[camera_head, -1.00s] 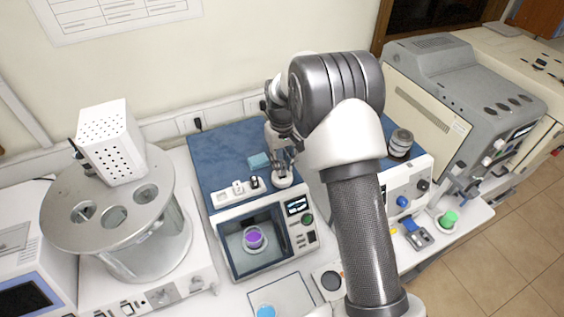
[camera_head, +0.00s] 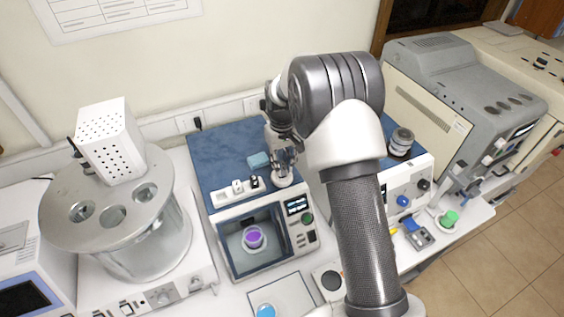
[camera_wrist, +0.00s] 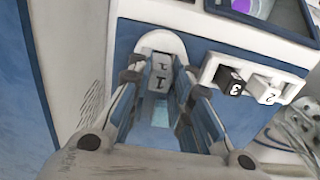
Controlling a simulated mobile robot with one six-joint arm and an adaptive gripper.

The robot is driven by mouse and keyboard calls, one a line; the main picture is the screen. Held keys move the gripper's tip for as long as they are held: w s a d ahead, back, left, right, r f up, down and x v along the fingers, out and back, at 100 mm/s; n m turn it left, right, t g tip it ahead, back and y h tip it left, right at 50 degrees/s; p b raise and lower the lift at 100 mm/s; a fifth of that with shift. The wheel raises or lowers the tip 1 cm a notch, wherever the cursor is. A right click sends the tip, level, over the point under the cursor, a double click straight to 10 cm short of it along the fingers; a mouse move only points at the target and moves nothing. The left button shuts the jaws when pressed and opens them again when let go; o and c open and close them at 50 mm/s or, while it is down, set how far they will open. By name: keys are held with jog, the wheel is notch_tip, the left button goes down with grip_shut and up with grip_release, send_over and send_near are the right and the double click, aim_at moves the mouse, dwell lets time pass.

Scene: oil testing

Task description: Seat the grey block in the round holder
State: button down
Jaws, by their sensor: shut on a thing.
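My gripper (camera_wrist: 157,76) is shut on the grey block (camera_wrist: 161,80), which is marked 1 and sits between the fingertips in the wrist view. The white round holder (camera_wrist: 160,42) lies directly behind and around the block in that view. In the head view my gripper (camera_head: 283,158) is just above the holder (camera_head: 281,179) on the blue-topped device. The fingers hide the block's lower end, so I cannot tell whether it is inside the holder or just over it.
A white rack (camera_wrist: 213,66) beside the holder carries a black block (camera_wrist: 233,83) marked 3 and a white block (camera_wrist: 265,90) marked 2. A light-blue piece (camera_head: 258,160) lies on the blue top (camera_head: 215,160). A purple cup (camera_head: 254,238) stands in the device's opening.

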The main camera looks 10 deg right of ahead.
jog(key=shift+f, duration=0.4)
jog(key=shift+f+b, duration=0.1)
jog(key=shift+b, duration=0.2)
jog(key=shift+f+b, duration=0.35)
jog(key=shift+f, duration=0.2)
jog(key=c, duration=1.4)
grip_release()
jog(key=shift+o, duration=0.2)
jog(key=shift+r, duration=0.1)
notch_tip(320, 180, up, 12)
jog(key=shift+s, duration=0.1)
